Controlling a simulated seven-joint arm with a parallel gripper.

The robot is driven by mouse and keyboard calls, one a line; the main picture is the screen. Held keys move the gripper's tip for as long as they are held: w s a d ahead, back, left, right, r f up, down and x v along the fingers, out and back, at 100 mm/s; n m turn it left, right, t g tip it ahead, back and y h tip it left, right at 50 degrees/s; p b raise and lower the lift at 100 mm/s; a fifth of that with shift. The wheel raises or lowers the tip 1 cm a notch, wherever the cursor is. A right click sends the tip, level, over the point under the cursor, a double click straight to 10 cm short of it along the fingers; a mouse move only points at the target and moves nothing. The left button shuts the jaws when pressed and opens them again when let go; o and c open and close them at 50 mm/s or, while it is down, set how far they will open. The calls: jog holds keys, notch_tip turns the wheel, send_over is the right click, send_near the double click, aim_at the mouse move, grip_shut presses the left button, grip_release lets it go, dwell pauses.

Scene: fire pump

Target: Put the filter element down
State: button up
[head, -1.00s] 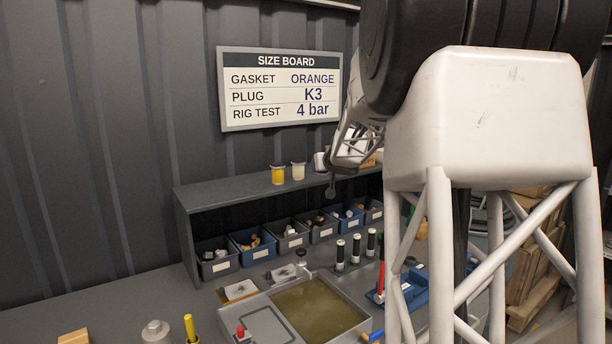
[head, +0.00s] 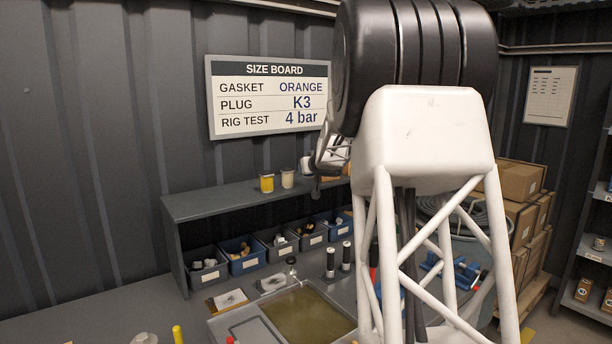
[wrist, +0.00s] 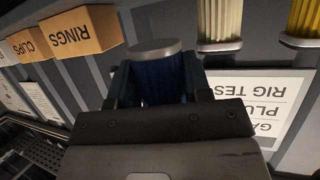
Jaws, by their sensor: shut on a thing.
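In the wrist view my gripper (wrist: 160,78) is shut on the filter element (wrist: 156,49), a dark blue body with a grey round end cap. The jaws hide most of its body. A cream filter element (wrist: 220,20) and a yellow one (wrist: 304,18) stand beside it, apart from the jaws. In the head view the cream (head: 287,178) and yellow (head: 267,184) elements stand on the raised shelf (head: 215,201). My gripper's end is small there, near the shelf's right part, mostly hidden by my arm. Whether the held element touches the shelf is unclear.
Boxes marked RINGS (wrist: 86,30) and CLIPS (wrist: 32,42) are close left of the gripper in the wrist view. The size board (head: 270,97) hangs behind the shelf. Small bins (head: 244,257) stand below it, and a shallow tray (head: 308,310) sits on the bench.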

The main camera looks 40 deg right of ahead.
send_over(306, 182)
jog(key=shift+s+f, duration=0.1)
jog(key=shift+f, duration=0.3)
jog(key=shift+f, duration=0.15)
jog(key=shift+f, duration=1.6)
jog(key=shift+f, duration=0.1)
jog(key=o, duration=0.6)
jog(key=shift+o, duration=0.2)
jog(key=shift+s+a+r, duration=0.15)
jog(key=shift+s+r, duration=0.2)
jog(key=shift+s, duration=0.15)
jog(key=v, duration=1.1)
